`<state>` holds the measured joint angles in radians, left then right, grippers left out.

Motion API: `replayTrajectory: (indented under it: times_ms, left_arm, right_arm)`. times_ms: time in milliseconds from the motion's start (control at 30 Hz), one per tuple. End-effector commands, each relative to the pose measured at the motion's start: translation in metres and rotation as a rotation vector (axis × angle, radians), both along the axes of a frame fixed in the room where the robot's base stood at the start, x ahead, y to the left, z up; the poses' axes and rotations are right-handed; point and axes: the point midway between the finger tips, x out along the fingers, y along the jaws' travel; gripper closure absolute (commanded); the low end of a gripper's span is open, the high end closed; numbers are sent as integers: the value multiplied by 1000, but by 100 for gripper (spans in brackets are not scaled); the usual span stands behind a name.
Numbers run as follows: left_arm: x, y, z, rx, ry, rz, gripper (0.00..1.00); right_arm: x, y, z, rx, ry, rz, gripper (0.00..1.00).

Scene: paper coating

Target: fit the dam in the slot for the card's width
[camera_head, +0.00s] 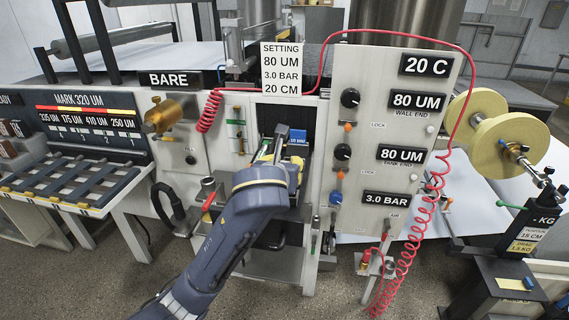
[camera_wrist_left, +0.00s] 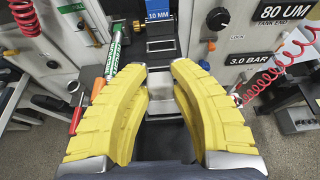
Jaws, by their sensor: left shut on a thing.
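The setting card (camera_head: 281,69) above the opening reads 80 UM, 3.0 BAR, 20 CM. My left gripper (camera_head: 272,147) reaches into the dark opening of the machine under the card. In the left wrist view its yellow fingers (camera_wrist_left: 162,82) are closed on a light grey block (camera_wrist_left: 187,98), probably the dam, largely hidden by the fingers. A blue block (camera_head: 298,137) sits just beyond the gripper, and in the left wrist view it reads 10 MM (camera_wrist_left: 158,17). The slots are hidden or too small to tell. My right gripper is not in view.
The grey panel (camera_head: 345,213) with knobs and readouts stands right of the opening. A coiled red hose (camera_head: 408,258) hangs beside it. A green-labelled tool (camera_wrist_left: 114,45) and a red-handled one (camera_wrist_left: 78,113) are left of the fingers. A slotted rack (camera_head: 75,181) stands far left.

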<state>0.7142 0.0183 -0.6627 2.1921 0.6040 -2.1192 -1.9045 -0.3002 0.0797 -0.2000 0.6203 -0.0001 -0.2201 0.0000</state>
Motion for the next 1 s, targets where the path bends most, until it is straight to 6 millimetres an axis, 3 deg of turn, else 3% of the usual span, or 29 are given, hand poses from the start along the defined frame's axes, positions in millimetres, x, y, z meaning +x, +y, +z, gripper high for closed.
replayTrajectory:
  times_ms: [1000]
  left_arm:
    - [0,0,-22,1,0,1,100]
  right_arm:
    - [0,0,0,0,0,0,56]
